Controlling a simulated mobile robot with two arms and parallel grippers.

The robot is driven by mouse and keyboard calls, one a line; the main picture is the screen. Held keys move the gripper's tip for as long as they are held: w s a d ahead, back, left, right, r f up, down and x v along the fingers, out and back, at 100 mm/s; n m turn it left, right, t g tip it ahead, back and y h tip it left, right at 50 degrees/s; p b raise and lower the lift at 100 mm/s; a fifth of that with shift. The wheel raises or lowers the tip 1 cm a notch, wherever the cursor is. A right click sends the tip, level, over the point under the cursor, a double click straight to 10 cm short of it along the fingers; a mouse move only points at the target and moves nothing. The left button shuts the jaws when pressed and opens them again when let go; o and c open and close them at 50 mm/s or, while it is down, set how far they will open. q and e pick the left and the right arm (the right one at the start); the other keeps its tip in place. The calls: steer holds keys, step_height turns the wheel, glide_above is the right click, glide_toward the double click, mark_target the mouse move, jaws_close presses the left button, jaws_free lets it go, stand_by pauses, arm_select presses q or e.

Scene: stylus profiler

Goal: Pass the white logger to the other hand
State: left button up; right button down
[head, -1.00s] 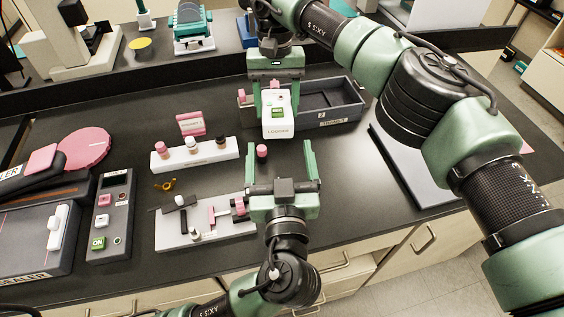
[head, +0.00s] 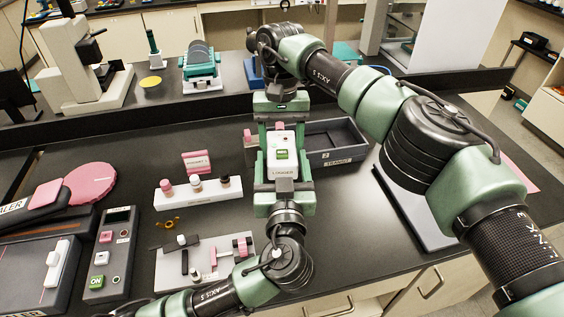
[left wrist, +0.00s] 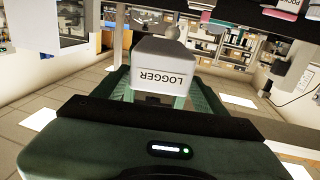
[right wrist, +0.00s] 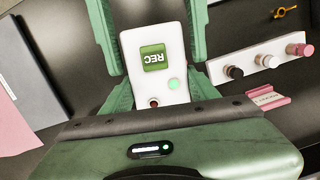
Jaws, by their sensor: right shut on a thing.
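The white logger (head: 283,143) has a green REC label and LOGGER lettering, and is held up above the bench. My right gripper (head: 282,128) comes from the far side and is shut on its far part; the right wrist view shows the logger (right wrist: 155,60) between its fingers. My left gripper (head: 284,170) faces it from the near side, with its fingers along the logger's lettered end. In the left wrist view the logger (left wrist: 165,70) lies between the left fingers, partly hiding them; whether they press on it is not clear.
A dark TRANSIT tray (head: 335,158) stands just right of the grippers. A grey control box (head: 108,255) stands further left.

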arm_select(q)
steer(key=c, duration=1)
steer(key=shift+c, duration=0.6)
arm_select(e)
steer(key=shift+c, duration=1.6)
jaws_free()
